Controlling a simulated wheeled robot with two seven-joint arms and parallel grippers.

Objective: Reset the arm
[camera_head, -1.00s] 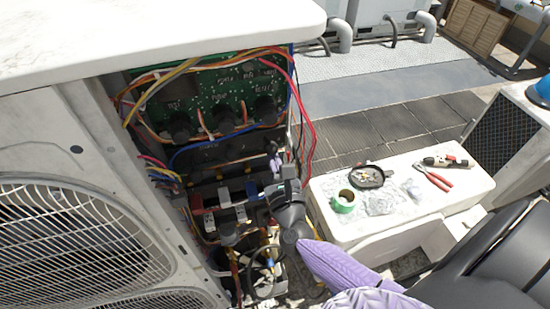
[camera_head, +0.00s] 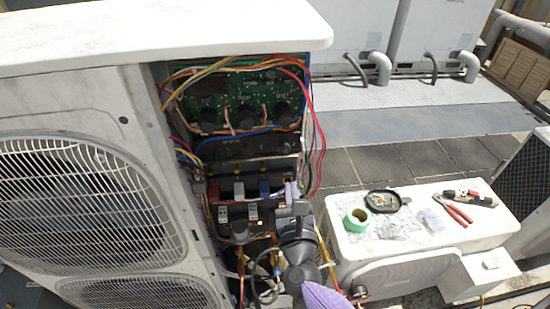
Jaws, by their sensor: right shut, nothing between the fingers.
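My right gripper (camera_head: 292,192) is in front of the open side of the condenser unit (camera_head: 110,120), low beside the wiring. Its fingers are shut with nothing seen between them, and its dark wrist (camera_head: 298,240) and purple-sleeved arm (camera_head: 325,297) come up from the bottom. The open bay shows a green circuit board (camera_head: 240,95) with coloured wires, and a row of dark, red and blue parts (camera_head: 265,188) below it. I cannot tell whether the fingertips touch these parts. My left gripper is not in view.
A white box-like bench (camera_head: 400,247) stands right of the unit. It holds green tape (camera_head: 356,219), a dark dish (camera_head: 383,201), clear bags (camera_head: 398,226), red pliers (camera_head: 453,209) and a multi-coloured tool (camera_head: 470,197). Dark paving (camera_head: 400,160) behind is clear. Loose red wires hang beside the bay.

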